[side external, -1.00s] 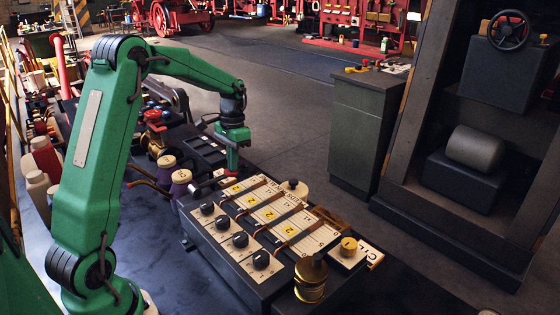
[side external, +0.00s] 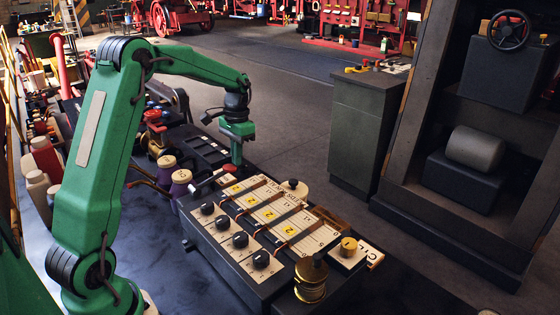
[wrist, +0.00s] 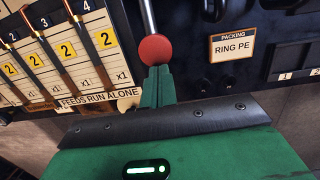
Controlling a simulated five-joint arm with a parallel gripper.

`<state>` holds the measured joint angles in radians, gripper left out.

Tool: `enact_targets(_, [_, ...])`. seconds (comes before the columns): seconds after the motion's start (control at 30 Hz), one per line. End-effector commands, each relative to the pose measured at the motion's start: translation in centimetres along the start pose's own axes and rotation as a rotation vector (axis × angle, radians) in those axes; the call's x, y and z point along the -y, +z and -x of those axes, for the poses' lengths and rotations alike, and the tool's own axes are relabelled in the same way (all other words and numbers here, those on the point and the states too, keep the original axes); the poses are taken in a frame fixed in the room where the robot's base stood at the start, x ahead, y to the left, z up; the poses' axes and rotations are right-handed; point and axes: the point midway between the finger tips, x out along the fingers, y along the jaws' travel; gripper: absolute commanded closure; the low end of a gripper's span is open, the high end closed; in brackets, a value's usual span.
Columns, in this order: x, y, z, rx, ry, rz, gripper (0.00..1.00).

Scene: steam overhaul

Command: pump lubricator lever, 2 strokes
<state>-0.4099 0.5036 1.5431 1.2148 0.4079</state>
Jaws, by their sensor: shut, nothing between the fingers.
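The lubricator lever is a silver rod (wrist: 149,16) ending in a red ball knob (wrist: 155,49). In the side view the red knob (side external: 228,180) stands at the far left end of the dark lubricator box (side external: 236,262). My gripper (wrist: 156,72) is shut and empty, its green fingers right by the knob in the wrist view. In the side view my gripper (side external: 236,164) points down just above the knob. I cannot tell whether the fingertips touch it.
The box top carries several black dials (side external: 240,239) and a cream panel with yellow number tags (side external: 270,214). A brass stack (side external: 311,278) stands at its near corner. Purple pots with cream tops (side external: 181,176) are left of the lever. Open floor lies behind.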

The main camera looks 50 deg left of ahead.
Motion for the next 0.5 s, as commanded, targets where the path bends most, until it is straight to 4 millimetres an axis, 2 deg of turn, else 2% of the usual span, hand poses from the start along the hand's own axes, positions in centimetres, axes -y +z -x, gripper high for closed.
enact_targets(0.2, [-0.1,-1.0,3.5,-0.008,-0.005,0.0,1.0])
enact_targets(0.5, [-0.3,-2.0,7.6,-0.008,-0.006,0.0,1.0])
